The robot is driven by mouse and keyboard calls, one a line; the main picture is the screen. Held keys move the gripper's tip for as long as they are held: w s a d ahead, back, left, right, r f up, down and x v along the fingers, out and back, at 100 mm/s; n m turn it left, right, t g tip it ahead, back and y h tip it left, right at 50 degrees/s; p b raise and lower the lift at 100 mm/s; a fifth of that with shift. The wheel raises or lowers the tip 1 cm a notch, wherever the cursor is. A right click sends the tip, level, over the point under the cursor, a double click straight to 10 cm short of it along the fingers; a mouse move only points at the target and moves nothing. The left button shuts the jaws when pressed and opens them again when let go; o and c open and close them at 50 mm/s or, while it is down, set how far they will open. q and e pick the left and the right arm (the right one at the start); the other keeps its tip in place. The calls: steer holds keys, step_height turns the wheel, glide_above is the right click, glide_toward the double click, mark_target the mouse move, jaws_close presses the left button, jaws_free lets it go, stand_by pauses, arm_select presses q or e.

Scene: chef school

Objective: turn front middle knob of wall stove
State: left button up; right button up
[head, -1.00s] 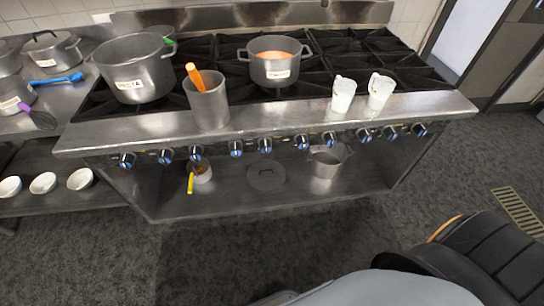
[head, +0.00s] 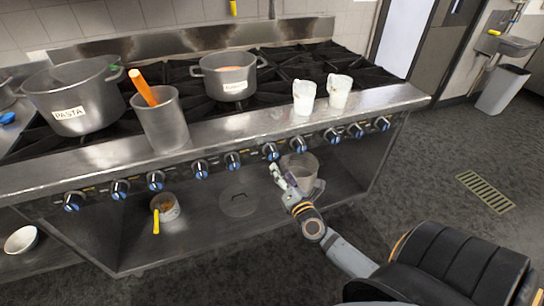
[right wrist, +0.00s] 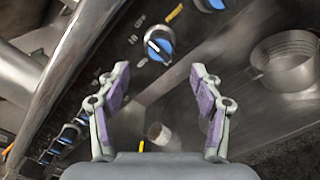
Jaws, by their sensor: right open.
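The wall stove (head: 215,135) has a row of blue-faced knobs along its front panel. One knob near the middle (head: 233,160) sits just left of another knob (head: 270,151), which is close above my right gripper (head: 280,176) in the head view. The right gripper is open and empty in front of the panel. In the right wrist view, its two fingers (right wrist: 160,85) are spread apart, and a blue knob (right wrist: 159,43) shows beyond them, roughly centred in the gap and not touched. My left gripper is not in view.
A metal pot (head: 300,170) stands on the lower shelf near the right gripper. A pasta pot (head: 75,98), a tall metal container (head: 162,125), another pot (head: 228,80) and two white jugs (head: 304,97) stand on top.

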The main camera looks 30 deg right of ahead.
mark_target(274, 158)
steer(key=p+x, duration=0.1)
steer(key=x, duration=0.9)
steer(key=shift+w+a, duration=0.1)
steer(key=shift+w, duration=0.15)
steer(key=c, duration=1.2)
